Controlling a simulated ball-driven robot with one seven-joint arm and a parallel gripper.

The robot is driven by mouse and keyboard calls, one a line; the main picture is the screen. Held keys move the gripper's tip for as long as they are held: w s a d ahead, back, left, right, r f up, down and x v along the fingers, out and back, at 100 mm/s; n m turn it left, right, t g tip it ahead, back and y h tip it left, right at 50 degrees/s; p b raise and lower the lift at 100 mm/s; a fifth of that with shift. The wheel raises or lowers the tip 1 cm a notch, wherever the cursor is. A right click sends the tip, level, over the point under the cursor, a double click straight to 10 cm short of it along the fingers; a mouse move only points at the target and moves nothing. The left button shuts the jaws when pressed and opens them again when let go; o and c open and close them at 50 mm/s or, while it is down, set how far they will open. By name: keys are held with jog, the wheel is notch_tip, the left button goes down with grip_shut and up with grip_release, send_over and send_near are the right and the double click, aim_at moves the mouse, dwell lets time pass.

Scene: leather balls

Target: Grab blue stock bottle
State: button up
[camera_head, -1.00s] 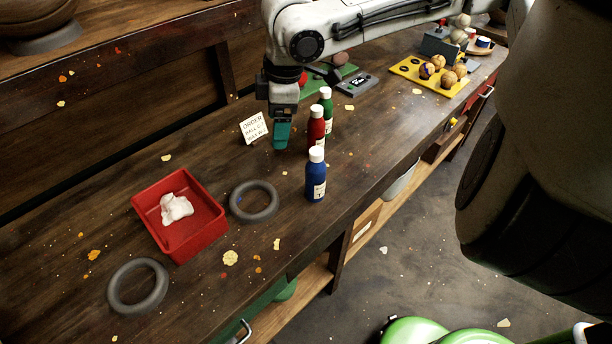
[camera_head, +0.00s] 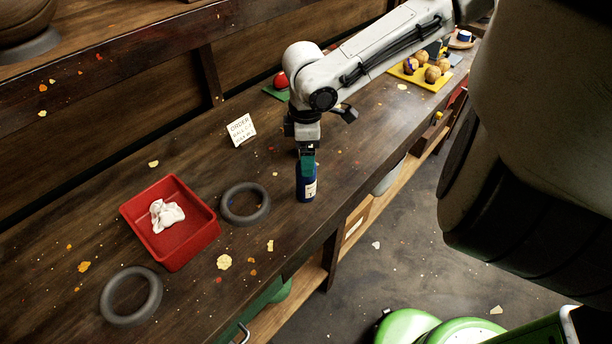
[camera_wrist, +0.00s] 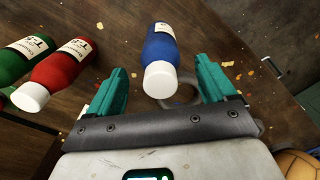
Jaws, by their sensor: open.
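The blue stock bottle (camera_head: 306,188), with a pale label, stands upright on the workbench in the head view. My gripper (camera_head: 307,165) is over it, and its teal fingers hide the bottle's top. In the wrist view the blue bottle (camera_wrist: 161,52) has a white cap and shows between and beyond the two teal fingers of my open gripper (camera_wrist: 162,85). I see no finger touching it. A red bottle (camera_wrist: 64,70) and a green bottle (camera_wrist: 22,58) stand to the left in the wrist view. They are hidden behind my arm in the head view.
A red tray (camera_head: 172,258) with a white cloth (camera_head: 166,215) sits left of the bottle. Two grey rings (camera_head: 245,220) lie on the bench, one near the tray's right side. A small sign (camera_head: 241,130) stands behind. The bench's front edge is close to the bottle.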

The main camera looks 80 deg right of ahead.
jog(key=shift+f, duration=1.15)
grip_shut()
